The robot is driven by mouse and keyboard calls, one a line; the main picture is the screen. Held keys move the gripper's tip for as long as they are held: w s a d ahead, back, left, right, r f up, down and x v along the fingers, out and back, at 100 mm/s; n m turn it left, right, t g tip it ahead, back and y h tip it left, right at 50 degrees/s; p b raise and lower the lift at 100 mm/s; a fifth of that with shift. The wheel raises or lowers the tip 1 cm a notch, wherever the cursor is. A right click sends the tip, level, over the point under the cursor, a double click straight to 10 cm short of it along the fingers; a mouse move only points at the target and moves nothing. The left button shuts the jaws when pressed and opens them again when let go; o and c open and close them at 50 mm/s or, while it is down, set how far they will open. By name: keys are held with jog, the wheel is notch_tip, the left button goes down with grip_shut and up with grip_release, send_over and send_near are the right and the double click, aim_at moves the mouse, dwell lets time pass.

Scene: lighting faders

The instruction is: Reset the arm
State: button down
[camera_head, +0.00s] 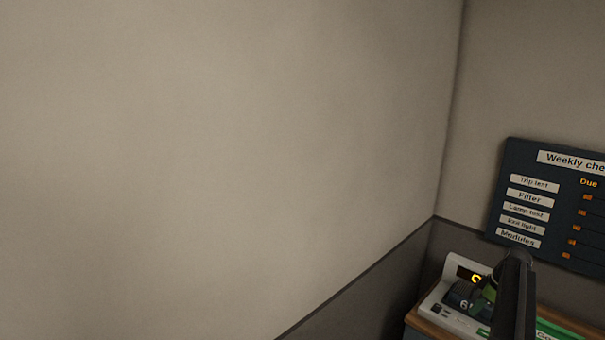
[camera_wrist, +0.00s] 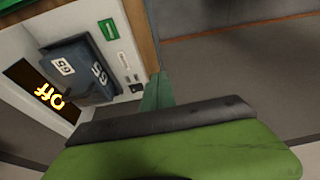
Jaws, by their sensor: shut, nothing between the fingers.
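My gripper (camera_wrist: 158,88) shows in the wrist view as a narrow green finger shape beyond a dark bar and a wide green body. It is shut with nothing in it. I cannot tell whether the gripper touches the console. In the head view my dark arm hides part of the console (camera_head: 440,307) at the lower right.
The console stands on a wooden-edged desk (camera_head: 416,322) in the room's corner. A dark "Weekly che..." board (camera_head: 545,205) hangs on the wall above it, cut off at the right. A bare pale wall (camera_head: 220,150) fills the left and middle of the head view.

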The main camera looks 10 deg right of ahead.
jog(key=w+a+f+n+b, duration=0.1)
jog(key=w+a, duration=0.3)
jog(key=a, duration=0.4)
jog(key=w+a+f+n+b, duration=0.1)
jog(key=w+a+n, duration=0.1)
jog(key=w+a, duration=0.45)
jog(key=s+a+f+n+g+b, duration=0.1)
jog(key=a+f+n+g, duration=0.1)
jog(key=a, duration=1.9)
jog(key=s+a+f+m+b, duration=0.1)
jog(key=s+a, duration=0.3)
jog(key=a, duration=0.4)
jog(key=s+a+m, duration=0.1)
jog(key=s+a, duration=0.3)
jog(key=a, duration=0.5)
jog(key=s+a+m+h, duration=0.1)
jog(key=s+m+h, duration=0.1)
jog(key=s+m, duration=0.7)
jog(key=shift+a+f+m+g, duration=0.3)
jog(key=shift+m+g, duration=0.1)
jog(key=shift+m, duration=0.1)
